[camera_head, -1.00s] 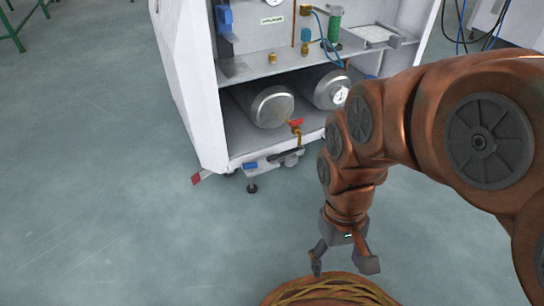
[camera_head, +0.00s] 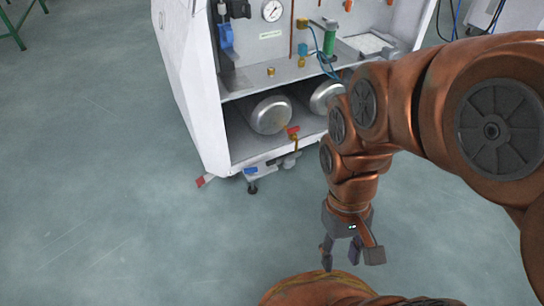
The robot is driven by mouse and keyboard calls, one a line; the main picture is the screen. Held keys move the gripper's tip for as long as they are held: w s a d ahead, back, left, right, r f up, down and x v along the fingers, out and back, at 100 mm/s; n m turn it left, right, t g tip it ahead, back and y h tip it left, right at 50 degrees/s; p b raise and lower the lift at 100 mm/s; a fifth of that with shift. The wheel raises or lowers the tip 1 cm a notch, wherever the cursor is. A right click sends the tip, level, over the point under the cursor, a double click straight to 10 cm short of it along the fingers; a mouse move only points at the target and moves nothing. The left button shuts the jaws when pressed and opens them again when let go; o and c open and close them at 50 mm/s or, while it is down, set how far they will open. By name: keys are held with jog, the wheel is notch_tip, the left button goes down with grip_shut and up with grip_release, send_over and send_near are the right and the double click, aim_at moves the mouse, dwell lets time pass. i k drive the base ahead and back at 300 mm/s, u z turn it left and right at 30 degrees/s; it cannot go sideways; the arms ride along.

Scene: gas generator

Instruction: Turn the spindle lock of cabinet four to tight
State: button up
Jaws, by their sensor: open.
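A white open-fronted cabinet (camera_head: 190,95) stands at the upper middle; I see no number on it, so I cannot tell if it is cabinet four. I cannot single out a spindle lock on it. A red-handled valve (camera_head: 293,132) sits at its lower front, by two metal cylinders (camera_head: 270,114). A pressure gauge (camera_head: 272,11), a blue fitting (camera_head: 226,36) and a green part (camera_head: 329,39) are higher up. My gripper (camera_head: 350,262) is open and empty, pointing down over the floor in front of the cabinet, apart from it. My arm hides the cabinet's right side.
Below the cabinet are a castor foot (camera_head: 252,188) and a red-and-white piece (camera_head: 206,180) jutting out at left. Green metal legs (camera_head: 20,20) stand at the far upper left. A pale unit with cables (camera_head: 524,17) is at upper right. The floor at left is clear.

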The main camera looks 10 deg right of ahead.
aim_at(270, 163)
jog(key=k, duration=0.55)
jog(key=z, duration=0.15)
jog(key=i, duration=0.6)
jog(key=u, duration=0.65)
jog(key=i, duration=0.55)
jog(key=u, duration=0.65)
